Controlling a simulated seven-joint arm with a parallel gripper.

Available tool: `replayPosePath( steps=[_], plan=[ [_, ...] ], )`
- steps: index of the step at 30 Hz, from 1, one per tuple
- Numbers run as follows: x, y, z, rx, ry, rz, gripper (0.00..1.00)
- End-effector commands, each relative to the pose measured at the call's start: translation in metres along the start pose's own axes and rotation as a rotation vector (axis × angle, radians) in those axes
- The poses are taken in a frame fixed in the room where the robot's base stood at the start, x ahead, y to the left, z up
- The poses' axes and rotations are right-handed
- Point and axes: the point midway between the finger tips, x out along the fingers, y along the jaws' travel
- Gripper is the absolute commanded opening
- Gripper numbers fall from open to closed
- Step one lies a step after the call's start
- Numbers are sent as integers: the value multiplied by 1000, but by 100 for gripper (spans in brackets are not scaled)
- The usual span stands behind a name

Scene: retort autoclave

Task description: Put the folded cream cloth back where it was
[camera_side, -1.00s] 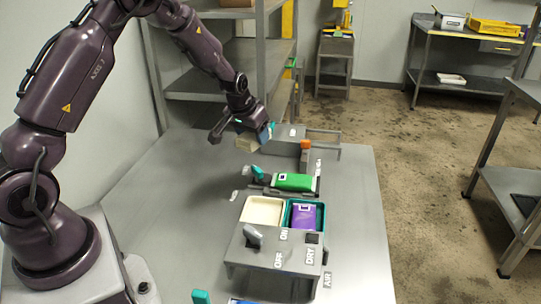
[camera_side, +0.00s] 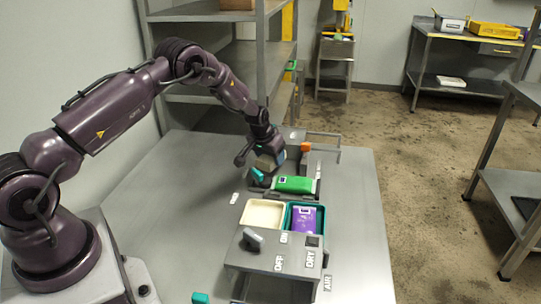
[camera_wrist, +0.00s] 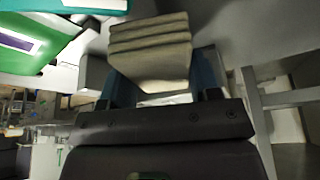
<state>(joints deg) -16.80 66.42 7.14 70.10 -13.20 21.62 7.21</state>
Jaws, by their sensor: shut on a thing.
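The folded cream cloth (camera_wrist: 150,50) shows in the wrist view as a stack of several layers between my gripper's two fingers. In the side view the cloth (camera_side: 266,163) is a small beige block under my gripper (camera_side: 270,157). My gripper is shut on the cloth, just behind and left of the green pouch. The side view does not clearly show whether the cloth touches the surface below. My gripper (camera_wrist: 155,85) fills the lower middle of the wrist view.
A green pouch (camera_side: 295,185) lies in a grey fixture with an orange piece (camera_side: 306,147) behind it. A cream tray (camera_side: 262,214) and a teal tray with a purple pouch (camera_side: 306,220) sit in a grey box with a knob (camera_side: 252,240). The table's left part is clear.

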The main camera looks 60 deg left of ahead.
Motion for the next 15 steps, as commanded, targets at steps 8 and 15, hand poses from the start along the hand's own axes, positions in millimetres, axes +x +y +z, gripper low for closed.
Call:
replayPosePath(
  steps=[8,15],
  plan=[
    [3,0,1,0,0,0,34],
    [10,0,4,-1,0,0,34]
  ],
)
